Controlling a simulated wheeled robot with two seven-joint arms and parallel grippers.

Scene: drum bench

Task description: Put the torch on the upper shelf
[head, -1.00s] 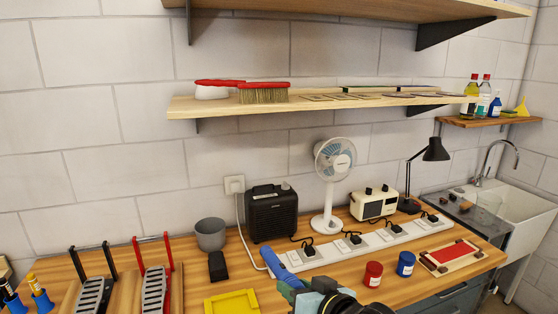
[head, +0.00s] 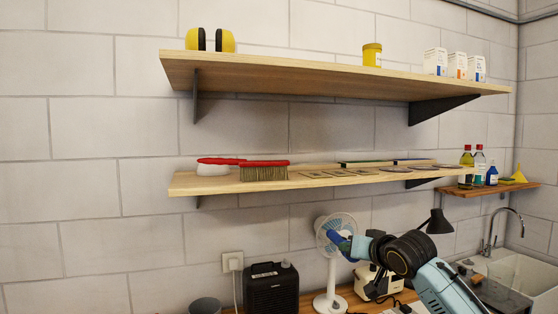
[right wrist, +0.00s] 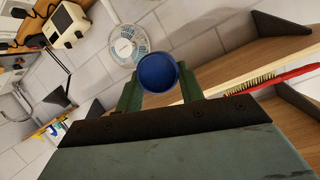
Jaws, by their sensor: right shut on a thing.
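My right gripper (head: 347,244) is shut on the blue torch (head: 334,239). It holds the torch in the air above the bench, in front of the fan in the head view and below both shelves. In the right wrist view the torch (right wrist: 158,74) shows as a round blue end between the green fingers (right wrist: 160,90). The upper shelf (head: 300,76) is a long wooden board on dark brackets, high on the wall. My left gripper is not in view.
The upper shelf bears yellow earmuffs (head: 210,40), a yellow tub (head: 372,55) and white boxes (head: 458,66), with a wide bare stretch between earmuffs and tub. The lower shelf (head: 225,184) juts out below it, with a red brush (head: 264,171) and flat items.

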